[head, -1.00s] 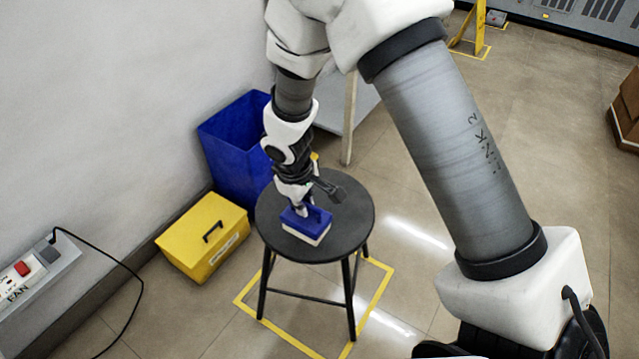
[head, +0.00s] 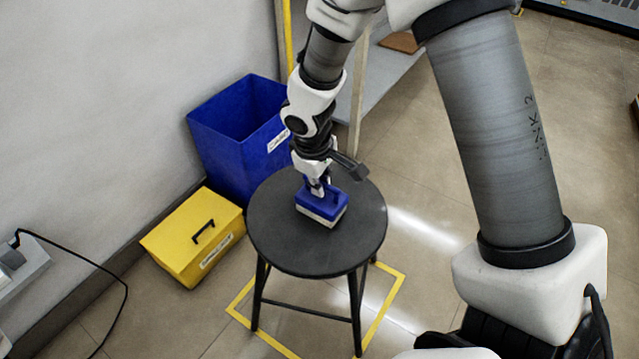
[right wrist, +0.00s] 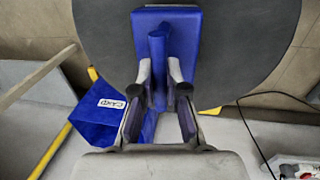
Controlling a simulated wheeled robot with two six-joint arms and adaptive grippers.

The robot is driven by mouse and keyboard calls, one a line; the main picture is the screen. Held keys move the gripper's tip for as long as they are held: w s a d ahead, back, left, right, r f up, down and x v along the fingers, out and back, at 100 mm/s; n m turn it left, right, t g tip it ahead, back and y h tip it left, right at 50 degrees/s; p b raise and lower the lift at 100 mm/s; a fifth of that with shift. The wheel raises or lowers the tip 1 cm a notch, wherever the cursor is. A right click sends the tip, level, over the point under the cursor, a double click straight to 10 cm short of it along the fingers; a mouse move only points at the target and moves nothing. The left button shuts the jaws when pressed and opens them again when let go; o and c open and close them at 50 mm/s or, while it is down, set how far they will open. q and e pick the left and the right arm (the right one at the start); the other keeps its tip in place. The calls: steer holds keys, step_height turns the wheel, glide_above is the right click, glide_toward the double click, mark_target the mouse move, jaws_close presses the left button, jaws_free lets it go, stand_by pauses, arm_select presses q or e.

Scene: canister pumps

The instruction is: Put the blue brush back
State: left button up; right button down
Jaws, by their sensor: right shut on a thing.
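The blue brush (head: 327,207) has a blue block body with a pale underside. It is at the round black stool (head: 270,240), over the seat near its middle; I cannot tell whether it touches the seat. My right gripper (head: 317,190) comes down from above and is shut on the brush's raised handle. In the right wrist view the two fingers (right wrist: 158,85) stand on either side of the blue handle ridge, with the brush body (right wrist: 185,40) beneath. My left gripper is not in view.
A blue bin (head: 215,130) with a white label stands behind the stool. A yellow box (head: 180,245) with a black handle sits left of it. Yellow floor tape (head: 385,310) surrounds the stool legs. A grey shelf (head: 385,75) stands behind.

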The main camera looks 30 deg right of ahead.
mark_target(315, 201)
steer(key=c, duration=1.2)
jaws_free()
steer(key=shift+f, duration=0.15)
step_height(315, 201, up, 12)
steer(key=a+p, duration=0.2)
steer(key=p, duration=0.4)
steer(key=shift+s, duration=0.45)
